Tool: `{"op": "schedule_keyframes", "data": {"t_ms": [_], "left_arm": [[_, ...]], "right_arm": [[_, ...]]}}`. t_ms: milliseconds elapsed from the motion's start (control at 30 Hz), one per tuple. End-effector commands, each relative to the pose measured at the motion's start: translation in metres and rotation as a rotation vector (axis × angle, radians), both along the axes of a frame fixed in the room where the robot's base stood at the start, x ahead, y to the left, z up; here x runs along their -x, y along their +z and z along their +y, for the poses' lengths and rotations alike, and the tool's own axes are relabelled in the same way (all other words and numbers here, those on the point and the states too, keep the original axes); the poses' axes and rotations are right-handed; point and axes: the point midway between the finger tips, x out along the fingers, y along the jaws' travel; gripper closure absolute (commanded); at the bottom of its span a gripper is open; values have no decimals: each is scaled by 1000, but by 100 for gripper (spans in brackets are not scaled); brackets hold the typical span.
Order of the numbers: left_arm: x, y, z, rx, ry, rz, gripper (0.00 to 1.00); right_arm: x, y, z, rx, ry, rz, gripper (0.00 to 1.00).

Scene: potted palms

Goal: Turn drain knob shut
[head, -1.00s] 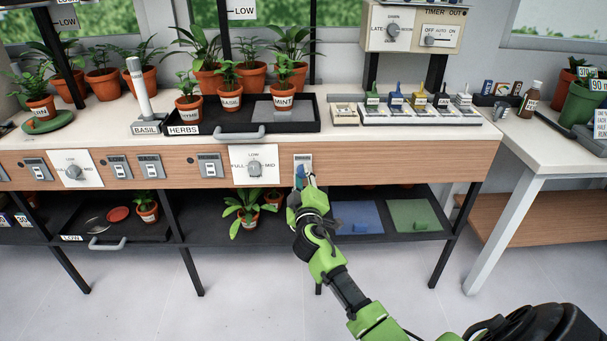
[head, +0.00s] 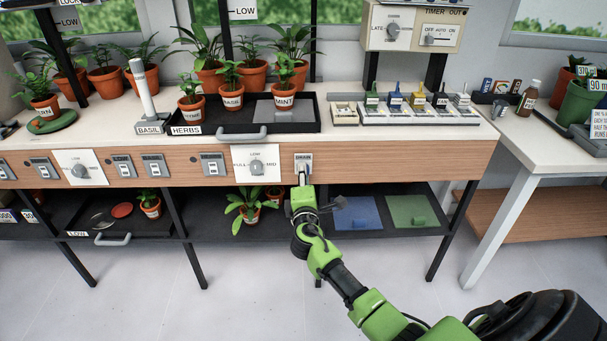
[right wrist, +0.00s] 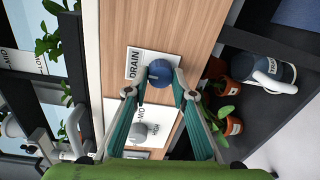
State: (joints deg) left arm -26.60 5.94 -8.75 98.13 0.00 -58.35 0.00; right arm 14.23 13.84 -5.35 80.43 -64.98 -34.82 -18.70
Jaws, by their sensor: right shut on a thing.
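The white DRAIN plate (head: 303,159) is at the right end of the row of controls on the wooden bench front. In the right wrist view the plate (right wrist: 138,63) carries a round dark blue knob (right wrist: 160,73). My right gripper (right wrist: 162,80), with teal finger pads, is shut on this knob. In the head view the right gripper (head: 302,184) reaches up to the plate from below and hides most of the knob. The knob's exact setting cannot be read. My left gripper is not in view.
A dial with FULL, LOW and MID marks (head: 256,167) sits just left of the plate. A black HERBS tray (head: 205,131) stands above on the bench. The lower shelf holds a leafy plant (head: 246,207), a blue mat (head: 352,222) and a green mat (head: 420,221).

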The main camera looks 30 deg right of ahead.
Motion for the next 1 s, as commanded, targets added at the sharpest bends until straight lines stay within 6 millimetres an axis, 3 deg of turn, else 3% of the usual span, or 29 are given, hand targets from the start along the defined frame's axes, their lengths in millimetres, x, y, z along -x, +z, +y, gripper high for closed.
{"op": "schedule_keyframes", "data": {"t_ms": [700, 733, 767, 1000], "left_arm": [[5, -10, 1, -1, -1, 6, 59], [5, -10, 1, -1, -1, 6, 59], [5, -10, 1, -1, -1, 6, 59], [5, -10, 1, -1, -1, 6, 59]], "right_arm": [[0, 0, 1, 60, 2, 36, 98], [0, 0, 1, 60, 2, 36, 69], [0, -1, 1, 60, 2, 36, 61], [0, 0, 1, 58, 1, 36, 60]]}}
